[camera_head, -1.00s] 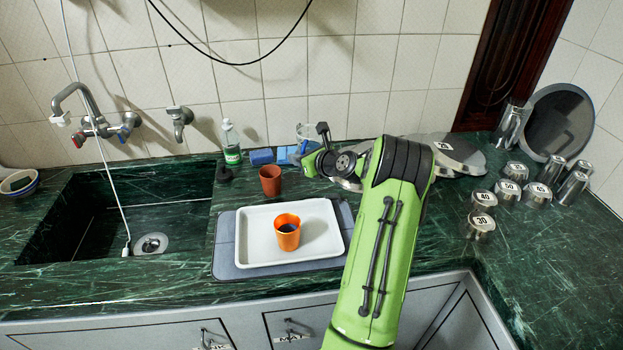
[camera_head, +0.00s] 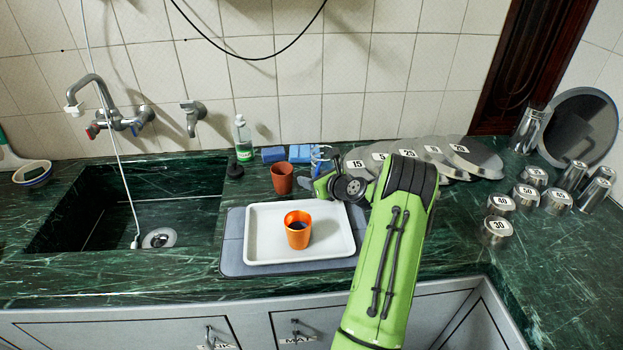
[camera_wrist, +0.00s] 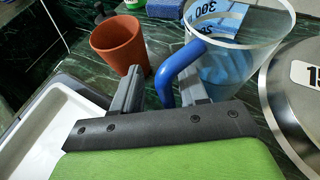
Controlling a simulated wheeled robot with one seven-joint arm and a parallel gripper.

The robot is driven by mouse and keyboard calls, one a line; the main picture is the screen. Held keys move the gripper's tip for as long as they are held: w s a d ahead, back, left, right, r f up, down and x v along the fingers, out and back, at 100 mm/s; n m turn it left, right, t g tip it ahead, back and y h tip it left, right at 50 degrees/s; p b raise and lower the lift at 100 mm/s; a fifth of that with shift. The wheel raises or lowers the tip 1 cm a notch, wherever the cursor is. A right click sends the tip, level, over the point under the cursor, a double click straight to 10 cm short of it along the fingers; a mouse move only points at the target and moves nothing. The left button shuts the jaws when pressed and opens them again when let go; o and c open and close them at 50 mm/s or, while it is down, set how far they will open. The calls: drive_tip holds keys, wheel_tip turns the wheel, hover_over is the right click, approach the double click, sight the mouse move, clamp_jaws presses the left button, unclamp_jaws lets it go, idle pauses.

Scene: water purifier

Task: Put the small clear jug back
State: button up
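The small clear jug (camera_wrist: 235,55), with a blue handle (camera_wrist: 178,70) and a printed scale, is close in front of my gripper (camera_wrist: 160,85) in the wrist view. The two grey fingers are apart on either side of the handle, with a gap between the left finger and the handle. In the head view the jug (camera_head: 322,152) is mostly hidden behind my gripper (camera_head: 326,182), at the back of the counter near the blue sponges. It looks upright and low over or on the counter; its base is hidden.
A brown cup (camera_head: 282,179) stands just left of the jug. An orange cup (camera_head: 298,234) with dark contents sits on a white tray (camera_head: 262,256) in front. Numbered metal discs (camera_head: 425,152) lie close on the right. A bottle (camera_head: 243,145) and blue sponges (camera_head: 273,154) are behind.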

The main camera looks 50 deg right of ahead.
drive_tip(key=shift+r, duration=0.1)
drive_tip(key=p+v, duration=0.2)
drive_tip(key=v, duration=1)
drive_tip(key=w+a+r+n+g+y, duration=0.1)
drive_tip(key=a+r+n+g+y, duration=0.3)
drive_tip(key=a+n, duration=0.75)
drive_tip(key=w+a+r+n+g+h, duration=0.15)
drive_tip(key=a+r+n, duration=0.35)
drive_tip(key=a+n, duration=0.65)
drive_tip(key=s+a+r+n+g, duration=0.1)
drive_tip(key=s+a+r+n, duration=0.1)
drive_tip(key=s+a+n, duration=0.5)
drive_tip(key=s+a+r+n+g+h, duration=0.1)
drive_tip(key=s+a+r+n, duration=0.1)
drive_tip(key=s+a+n, duration=0.5)
drive_tip(key=s, duration=0.5)
wheel_tip(320, 180, up, 7)
drive_tip(key=p, duration=0.6)
drive_tip(key=shift+a+f+g, duration=0.1)
drive_tip(key=shift+g, duration=0.15)
